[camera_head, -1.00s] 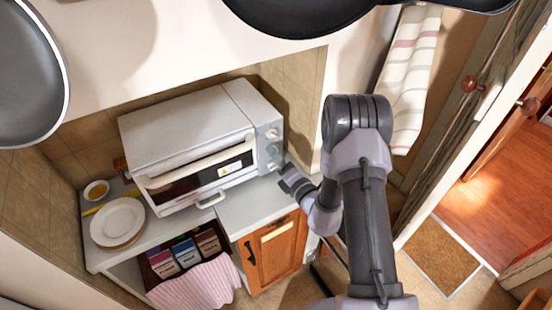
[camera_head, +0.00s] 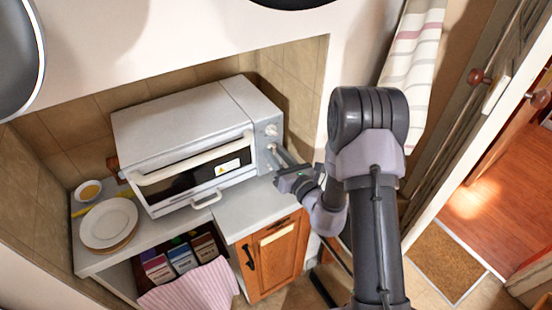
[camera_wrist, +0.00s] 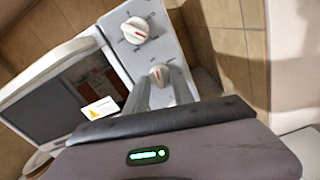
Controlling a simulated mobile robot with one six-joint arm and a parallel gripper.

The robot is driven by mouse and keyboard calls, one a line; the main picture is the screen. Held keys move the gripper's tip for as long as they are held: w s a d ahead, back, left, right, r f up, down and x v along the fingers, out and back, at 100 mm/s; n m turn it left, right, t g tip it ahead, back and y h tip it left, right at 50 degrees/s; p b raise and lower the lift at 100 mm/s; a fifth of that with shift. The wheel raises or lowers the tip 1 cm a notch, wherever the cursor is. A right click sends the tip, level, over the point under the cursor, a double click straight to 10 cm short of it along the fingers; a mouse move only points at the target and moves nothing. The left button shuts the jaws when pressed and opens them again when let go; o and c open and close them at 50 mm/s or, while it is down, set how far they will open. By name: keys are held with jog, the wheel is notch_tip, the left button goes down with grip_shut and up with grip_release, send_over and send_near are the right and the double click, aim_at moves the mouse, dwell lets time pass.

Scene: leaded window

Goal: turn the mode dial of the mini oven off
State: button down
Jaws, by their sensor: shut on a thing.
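The white mini oven (camera_head: 185,130) stands on the counter with its door shut. Its dials are on the right-hand front panel. The upper dial (camera_wrist: 136,30) is white with a red mark and is clear of my gripper. A lower dial (camera_wrist: 159,75), also with a red mark, sits between my fingertips in the wrist view. My gripper (camera_head: 277,156) reaches the panel from the front right and is shut on this lower dial. The fingers partly cover the dial's sides. No label shows which dial is the mode dial. Anything lower on the panel is hidden by my gripper.
Plates (camera_head: 108,222) and a small bowl (camera_head: 90,190) stand left of the oven. Below are boxes (camera_head: 183,258), a pink cloth (camera_head: 195,288) and a wooden cabinet door (camera_head: 275,255). A tiled wall (camera_wrist: 225,45) is close on the panel's right. Pans hang above.

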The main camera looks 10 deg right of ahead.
jog(key=shift+f+n+b, duration=0.1)
jog(key=shift+n+b, duration=0.5)
jog(key=shift+n, duration=0.5)
jog(key=c, duration=1.1)
grip_release()
jog(key=p+v, duration=0.4)
jog(key=v, duration=1.3)
jog(key=shift+s, duration=0.2)
